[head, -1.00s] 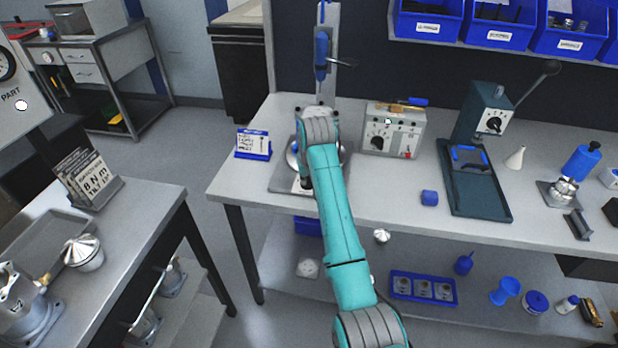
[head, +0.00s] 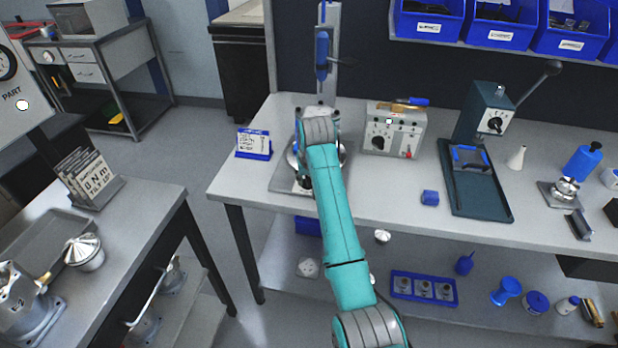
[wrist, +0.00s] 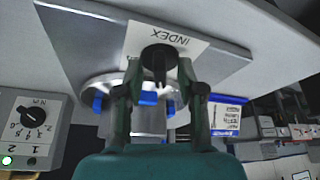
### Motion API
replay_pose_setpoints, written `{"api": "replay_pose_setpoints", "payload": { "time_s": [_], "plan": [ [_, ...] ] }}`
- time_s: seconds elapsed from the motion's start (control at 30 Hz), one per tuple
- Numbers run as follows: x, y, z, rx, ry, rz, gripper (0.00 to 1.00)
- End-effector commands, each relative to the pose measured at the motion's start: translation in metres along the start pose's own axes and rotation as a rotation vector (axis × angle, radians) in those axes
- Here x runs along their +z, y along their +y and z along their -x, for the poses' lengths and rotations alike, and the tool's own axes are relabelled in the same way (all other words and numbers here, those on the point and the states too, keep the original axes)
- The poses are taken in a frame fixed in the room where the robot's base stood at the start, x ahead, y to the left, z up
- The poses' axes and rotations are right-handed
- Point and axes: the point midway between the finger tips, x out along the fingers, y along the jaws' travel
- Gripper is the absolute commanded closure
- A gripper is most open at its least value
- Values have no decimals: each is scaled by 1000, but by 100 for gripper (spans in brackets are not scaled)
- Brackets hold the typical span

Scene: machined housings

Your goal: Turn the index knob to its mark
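The index knob (wrist: 158,60) is black with a pointer bar. It shows in the wrist view in front of a white plate marked INDEX (wrist: 168,37). The round metal fixture (wrist: 112,88) with blue pads is behind it. In the head view the fixture's base plate (head: 283,180) is on the bench and my arm covers the knob. My gripper (wrist: 160,68) has one finger on each side of the knob, apart, with narrow gaps seeming to show. Contact with the knob is hard to judge. The mark itself cannot be made out.
A grey box with a dial (head: 380,143) stands just right of the fixture, close to my gripper. A blue card holder (head: 254,152) stands to its left. A blue tool on a post (head: 322,55) rises behind. A green press (head: 480,190) is farther right.

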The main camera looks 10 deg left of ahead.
Motion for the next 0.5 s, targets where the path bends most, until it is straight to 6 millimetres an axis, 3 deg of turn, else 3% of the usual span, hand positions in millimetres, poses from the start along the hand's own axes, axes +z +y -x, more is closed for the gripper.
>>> {"api": "replay_pose_setpoints", "payload": {
  "time_s": [0.17,0.5],
  "plan": [
    [-1,0,16,0,3,0,61],
    [-1,0,81,0,4,0,61]
  ]
}}
